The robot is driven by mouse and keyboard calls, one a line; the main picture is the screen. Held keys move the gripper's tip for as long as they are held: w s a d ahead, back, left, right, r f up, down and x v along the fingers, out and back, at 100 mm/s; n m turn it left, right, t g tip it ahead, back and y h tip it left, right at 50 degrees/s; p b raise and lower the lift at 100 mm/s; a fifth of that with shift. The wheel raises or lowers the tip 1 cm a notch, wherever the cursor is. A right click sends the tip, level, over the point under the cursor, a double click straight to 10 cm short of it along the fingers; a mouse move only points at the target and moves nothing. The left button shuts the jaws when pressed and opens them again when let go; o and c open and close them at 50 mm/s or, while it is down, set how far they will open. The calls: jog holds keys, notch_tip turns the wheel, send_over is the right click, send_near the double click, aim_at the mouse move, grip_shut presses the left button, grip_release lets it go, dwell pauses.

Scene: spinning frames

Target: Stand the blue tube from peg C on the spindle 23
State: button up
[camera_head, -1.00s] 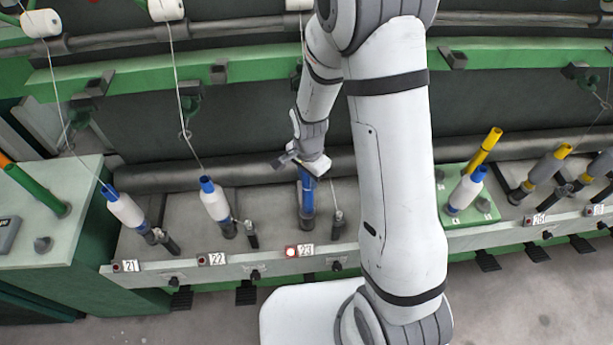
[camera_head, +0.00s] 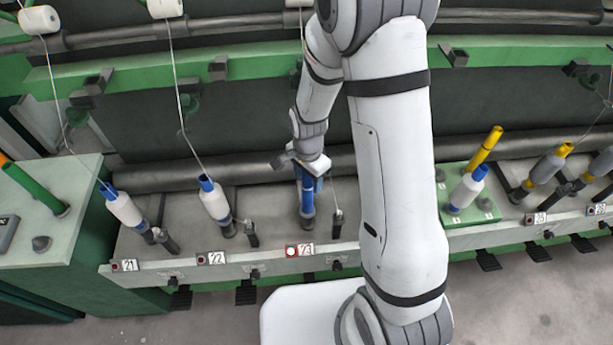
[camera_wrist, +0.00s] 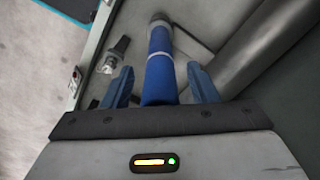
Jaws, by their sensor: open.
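The blue tube (camera_head: 307,198) stands upright at the position labelled 23, its lower end at the dark base of that spindle. In the wrist view the blue tube (camera_wrist: 160,65) runs between the two blue fingers of my gripper (camera_wrist: 158,88), with a gap on each side. My gripper (camera_head: 309,170) is open around the upper part of the tube. The top of the tube is hidden by my gripper. The spindle 23 itself is hidden inside the tube. Peg C cannot be made out.
Spindles 21 and 22 hold white-wound blue tubes (camera_head: 124,209) (camera_head: 214,203) to the left. A green peg board (camera_head: 478,212) to the right carries a yellow tube (camera_head: 485,148) and a wound blue tube (camera_head: 467,188).

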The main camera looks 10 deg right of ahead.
jog(key=shift+r+b, duration=0.45)
jog(key=shift+r, duration=3.45)
